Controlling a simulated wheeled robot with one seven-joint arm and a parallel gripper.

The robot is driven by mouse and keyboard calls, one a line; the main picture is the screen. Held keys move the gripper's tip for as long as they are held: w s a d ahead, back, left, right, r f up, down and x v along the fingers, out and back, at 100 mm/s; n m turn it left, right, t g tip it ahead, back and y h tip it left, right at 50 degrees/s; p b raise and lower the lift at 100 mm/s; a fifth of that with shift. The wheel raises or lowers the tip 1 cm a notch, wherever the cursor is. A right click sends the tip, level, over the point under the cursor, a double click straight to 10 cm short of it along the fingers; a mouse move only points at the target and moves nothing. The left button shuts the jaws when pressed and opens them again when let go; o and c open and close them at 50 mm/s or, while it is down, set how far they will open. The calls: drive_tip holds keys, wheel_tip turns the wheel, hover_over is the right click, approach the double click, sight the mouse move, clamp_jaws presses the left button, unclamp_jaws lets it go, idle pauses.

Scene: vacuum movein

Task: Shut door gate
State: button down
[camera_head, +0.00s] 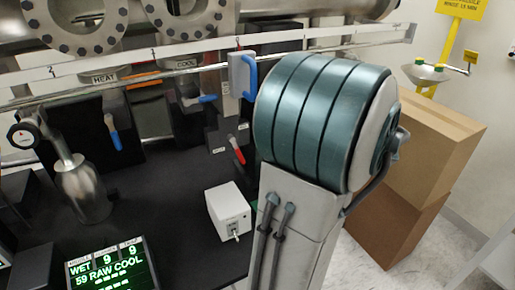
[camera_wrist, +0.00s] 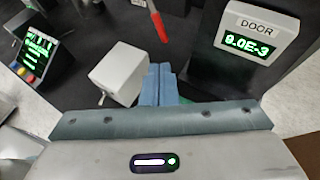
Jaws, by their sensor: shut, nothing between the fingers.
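My gripper (camera_wrist: 158,84) shows in the wrist view as two blue fingers pressed together, with nothing between them. It is beside the right edge of a white box (camera_wrist: 120,73) with a small toggle on its front; contact is unclear. The box also shows in the head view (camera_head: 229,212), left of my arm, which hides my gripper there. I cannot tell which part is the door gate.
A green-lit screen (camera_head: 112,267) and a metal flask (camera_head: 83,190) stand on the left of the black panel. Blue-handled levers (camera_head: 114,132) and a rail (camera_head: 180,68) lie behind. Cardboard boxes (camera_head: 432,150) stand to the right of my arm.

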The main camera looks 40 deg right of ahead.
sight(241, 158)
drive_tip(key=x, duration=0.4)
drive_tip(key=p+x, duration=0.1)
drive_tip(key=x, duration=0.8)
drive_tip(key=shift+w+r, duration=0.1)
drive_tip(key=shift+r, duration=0.25)
drive_tip(key=shift+a+f, duration=0.1)
drive_tip(key=shift+a, duration=0.15)
